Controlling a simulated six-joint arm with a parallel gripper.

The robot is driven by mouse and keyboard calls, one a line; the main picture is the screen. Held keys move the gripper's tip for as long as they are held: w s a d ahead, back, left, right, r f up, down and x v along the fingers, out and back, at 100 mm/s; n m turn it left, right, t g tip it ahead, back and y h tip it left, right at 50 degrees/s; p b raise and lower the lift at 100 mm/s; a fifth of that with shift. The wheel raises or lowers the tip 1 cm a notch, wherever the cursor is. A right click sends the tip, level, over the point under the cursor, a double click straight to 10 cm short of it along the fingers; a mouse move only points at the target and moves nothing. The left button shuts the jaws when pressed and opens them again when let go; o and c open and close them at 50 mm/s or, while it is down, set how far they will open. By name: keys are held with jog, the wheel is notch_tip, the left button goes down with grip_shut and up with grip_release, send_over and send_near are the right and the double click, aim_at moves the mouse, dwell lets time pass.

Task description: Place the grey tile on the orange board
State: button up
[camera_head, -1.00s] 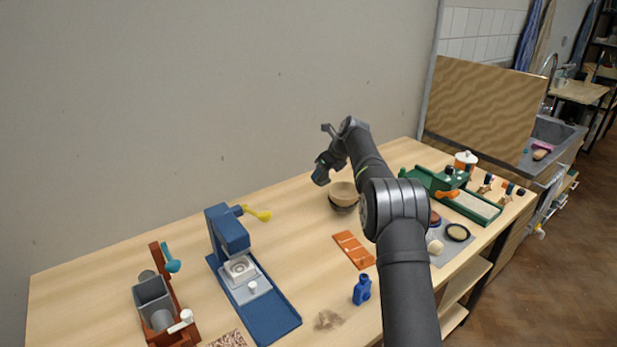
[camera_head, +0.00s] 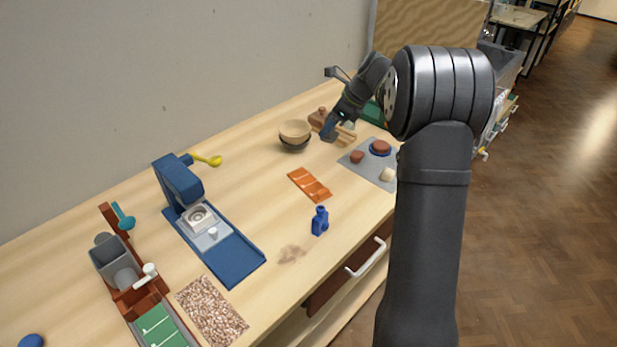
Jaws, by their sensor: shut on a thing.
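The orange board (camera_head: 301,178) lies flat on the middle of the table, with raised ridges across it. My gripper (camera_head: 328,133) is at the back of the table, right of the stacked bowls and beyond the board, well apart from it. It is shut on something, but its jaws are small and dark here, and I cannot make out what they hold. I cannot pick out the grey tile in this view; my arm hides part of the right side.
Stacked bowls (camera_head: 294,132) stand behind the board. A blue bottle (camera_head: 320,222) stands in front of it. A grey mat (camera_head: 368,170) with round pieces lies to its right. A blue press (camera_head: 228,262) stands left. Bare table lies between press and board.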

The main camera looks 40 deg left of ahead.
jog(key=s+d, duration=0.4)
jog(key=d, duration=0.7)
send_near(299, 181)
jog(key=shift+s+a+r+n+g, duration=0.1)
jog(key=shift+a+n+g, duration=0.1)
jog(key=shift+a, duration=0.3)
jog(key=shift+s+a+r+n+g, duration=0.1)
jog(key=shift+a+n, duration=0.1)
jog(key=shift+a, duration=0.25)
jog(key=shift+f, duration=2.1)
jog(key=shift+f, duration=0.2)
jog(key=o, duration=1)
jog(key=shift+o, duration=0.2)
jog(key=shift+r, duration=0.1)
